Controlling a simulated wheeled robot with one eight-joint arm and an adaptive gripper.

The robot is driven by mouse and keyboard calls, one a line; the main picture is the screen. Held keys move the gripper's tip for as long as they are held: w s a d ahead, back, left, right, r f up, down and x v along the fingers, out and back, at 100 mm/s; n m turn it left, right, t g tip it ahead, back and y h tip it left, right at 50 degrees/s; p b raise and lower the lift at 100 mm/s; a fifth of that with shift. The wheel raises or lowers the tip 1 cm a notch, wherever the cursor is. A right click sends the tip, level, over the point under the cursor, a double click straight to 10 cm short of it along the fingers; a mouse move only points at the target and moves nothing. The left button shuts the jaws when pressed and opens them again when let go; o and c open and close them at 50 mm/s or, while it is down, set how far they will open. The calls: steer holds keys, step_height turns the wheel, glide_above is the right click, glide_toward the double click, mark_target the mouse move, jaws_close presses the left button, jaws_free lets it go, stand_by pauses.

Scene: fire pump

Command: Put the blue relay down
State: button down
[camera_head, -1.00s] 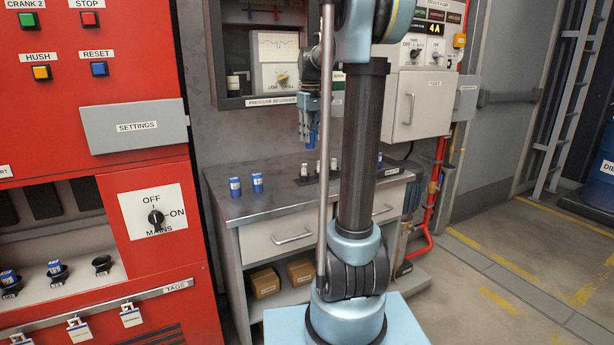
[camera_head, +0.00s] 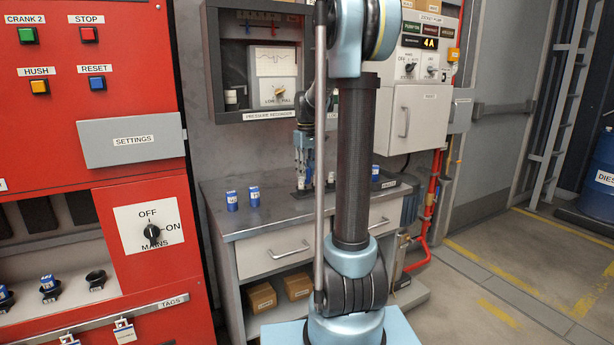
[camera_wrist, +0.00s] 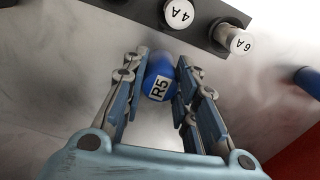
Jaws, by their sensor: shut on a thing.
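My gripper (camera_wrist: 161,72) is shut on the blue relay (camera_wrist: 158,85), whose label reads R5. One finger is on each side of it. In the head view my gripper (camera_head: 303,182) is low over the grey bench (camera_head: 275,213), beside my arm column. The relay is hard to make out there, and I cannot tell whether its base touches the bench. In the wrist view the relay is close to a dark rack (camera_wrist: 205,22) with white-topped fuses marked 4 A (camera_wrist: 179,13) and 6 A (camera_wrist: 240,41).
Another blue item (camera_wrist: 307,81) shows at the wrist view's right edge. The red panel (camera_head: 130,60) stands left of the bench. The bench's front strip is clear.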

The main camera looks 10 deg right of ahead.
steer(key=shift+f, duration=0.7)
steer(key=shift+f, duration=0.1)
steer(key=c, duration=1.3)
jaws_free()
step_height(320, 180, up, 12)
steer(key=shift+f, duration=0.2)
steer(key=shift+s+r, duration=0.1)
steer(key=shift+r, duration=0.2)
